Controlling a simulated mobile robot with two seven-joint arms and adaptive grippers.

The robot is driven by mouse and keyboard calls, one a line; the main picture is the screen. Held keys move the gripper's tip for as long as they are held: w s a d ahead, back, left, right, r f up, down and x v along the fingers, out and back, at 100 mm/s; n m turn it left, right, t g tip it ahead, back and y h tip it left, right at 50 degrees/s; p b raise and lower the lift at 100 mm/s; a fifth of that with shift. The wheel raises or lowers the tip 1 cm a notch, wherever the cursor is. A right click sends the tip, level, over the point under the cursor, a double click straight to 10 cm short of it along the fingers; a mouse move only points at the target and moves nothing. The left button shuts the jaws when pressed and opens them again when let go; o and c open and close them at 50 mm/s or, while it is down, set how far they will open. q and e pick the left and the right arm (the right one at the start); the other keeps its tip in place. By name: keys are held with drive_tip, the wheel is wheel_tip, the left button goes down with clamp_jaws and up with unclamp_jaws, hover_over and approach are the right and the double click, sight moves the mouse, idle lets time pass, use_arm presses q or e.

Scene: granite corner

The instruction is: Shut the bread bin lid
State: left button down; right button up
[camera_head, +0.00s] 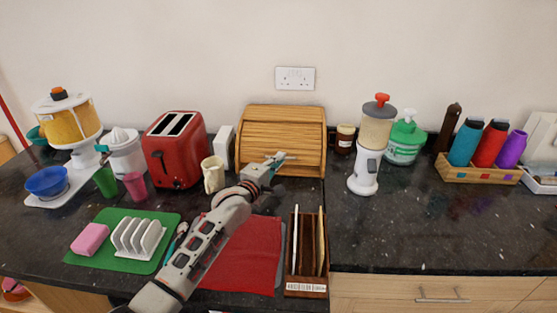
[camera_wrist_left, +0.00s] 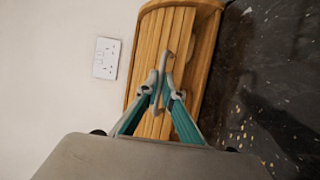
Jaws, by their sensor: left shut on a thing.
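The wooden bread bin (camera_head: 283,118) stands against the back wall, with a slatted roll lid (camera_head: 285,138). In the left wrist view the lid (camera_wrist_left: 150,50) covers most of the front, and a darker strip lies between its edge and the bin's front rim. My left gripper (camera_head: 279,160) reaches the lid's lower front. Its fingers (camera_wrist_left: 161,90) are closed together at the lid's small handle (camera_wrist_left: 166,60) and hold it. The fingers hide part of the handle. My right gripper is not in view.
A white upright block (camera_head: 223,148), cream mug (camera_head: 213,174) and red toaster (camera_head: 174,150) stand left of the bin. A brown jar (camera_head: 344,138) and white blender (camera_head: 364,172) stand right. A red cloth (camera_head: 250,250) and wooden rack (camera_head: 306,284) lie in front.

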use_arm(q)
drive_tip(key=f, duration=0.2)
drive_tip(key=s+f, duration=0.1)
drive_tip(key=f, duration=0.1)
drive_tip(key=shift+s, duration=0.2)
drive_tip(key=c, duration=2.2)
unclamp_jaws()
drive_tip(key=v, duration=1.2)
drive_tip(key=shift+r, duration=0.1)
